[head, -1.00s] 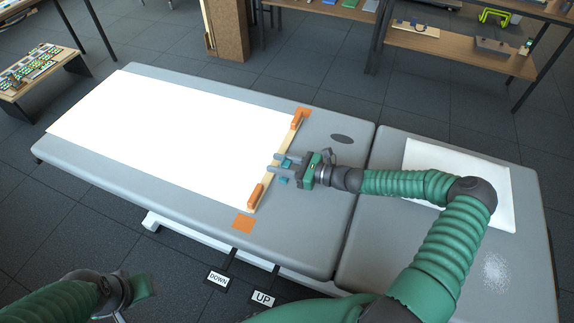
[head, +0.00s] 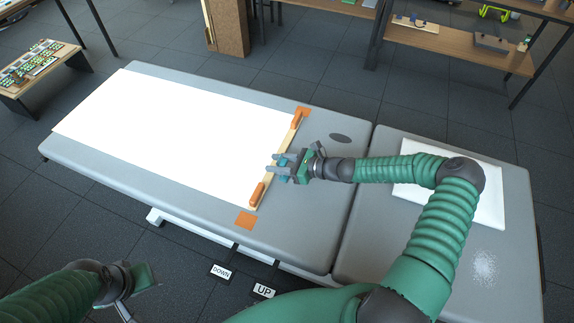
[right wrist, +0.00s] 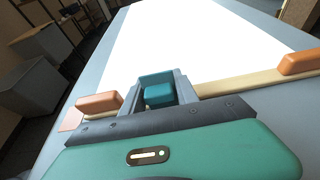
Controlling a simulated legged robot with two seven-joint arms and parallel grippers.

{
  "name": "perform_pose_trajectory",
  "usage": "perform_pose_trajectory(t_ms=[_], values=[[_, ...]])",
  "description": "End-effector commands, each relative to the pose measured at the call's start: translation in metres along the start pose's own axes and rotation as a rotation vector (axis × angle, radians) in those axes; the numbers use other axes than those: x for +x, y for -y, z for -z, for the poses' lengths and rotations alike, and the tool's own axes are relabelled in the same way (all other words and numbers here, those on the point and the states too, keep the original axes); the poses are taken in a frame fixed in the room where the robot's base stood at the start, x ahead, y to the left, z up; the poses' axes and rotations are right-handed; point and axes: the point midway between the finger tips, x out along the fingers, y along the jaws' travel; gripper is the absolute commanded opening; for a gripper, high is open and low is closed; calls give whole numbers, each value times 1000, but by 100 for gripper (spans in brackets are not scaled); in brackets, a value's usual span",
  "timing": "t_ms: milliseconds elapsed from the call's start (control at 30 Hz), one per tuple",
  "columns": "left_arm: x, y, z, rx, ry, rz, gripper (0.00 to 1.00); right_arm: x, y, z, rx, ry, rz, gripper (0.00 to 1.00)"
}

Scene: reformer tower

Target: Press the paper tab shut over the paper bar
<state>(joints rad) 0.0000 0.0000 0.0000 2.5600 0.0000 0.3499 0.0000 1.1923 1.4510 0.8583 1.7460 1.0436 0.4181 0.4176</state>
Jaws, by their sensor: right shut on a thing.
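A pale wooden bar (head: 279,162) lies across the end of a white paper sheet (head: 185,130) on the grey padded table. An orange block sits at each end of the bar: the near one (head: 257,194) and the far one (head: 297,120). I cannot tell which piece is the paper tab. My right gripper (head: 277,164) is at the bar's middle, between the orange blocks, its fingertips over the bar. In the right wrist view its fingers close on a small teal block (right wrist: 158,95). They hide the bar there. My left gripper (head: 135,292) is low at the left, partly seen, away from the table.
Orange patches lie on the padding near the bar's ends, the near one (head: 246,220) beside the sheet's corner. A white pad (head: 487,205) lies under my right arm. DOWN (head: 221,272) and UP (head: 264,291) pedals are below the table. Shelves stand behind.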

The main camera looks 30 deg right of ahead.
Motion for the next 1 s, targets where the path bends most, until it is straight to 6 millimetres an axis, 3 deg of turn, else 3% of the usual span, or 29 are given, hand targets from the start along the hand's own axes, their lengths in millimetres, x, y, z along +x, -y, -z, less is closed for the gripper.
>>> perform_pose_trajectory(t_ms=[300,1000], values=[[-1,0,0,0,0,0,47,-1,0,4,3,-13,3,0],[-36,0,8,0,0,0,47,6,0,5,2,-181,1,0]])
